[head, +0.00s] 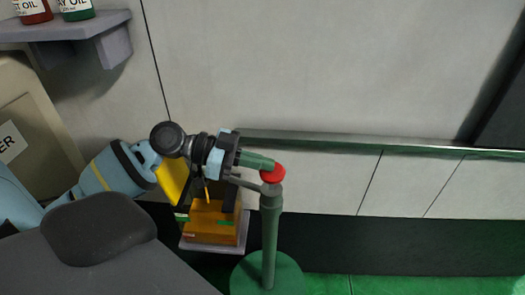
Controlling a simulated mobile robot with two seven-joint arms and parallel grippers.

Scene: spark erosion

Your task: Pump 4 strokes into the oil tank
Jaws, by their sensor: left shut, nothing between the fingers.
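A slim dark-green post (269,235) stands upright on a round green base (267,277). A red ball knob (272,173) shows at the top of the post, where a short green bar (258,161) reaches it from the left. My left gripper (250,171) is shut and empty, right at the left side of the knob. I cannot tell whether it touches the knob or the bar. My gripper and wrist hide part of what lies behind them. I cannot make out which thing is the oil tank. My right gripper is not in view.
An orange box (212,222) sits on a grey support (243,232) below my left wrist. A wall shelf (75,30) holds a red bottle (33,11) and a green bottle (77,9). A beige cabinet (38,115) stands at the left. The green floor at the right is clear.

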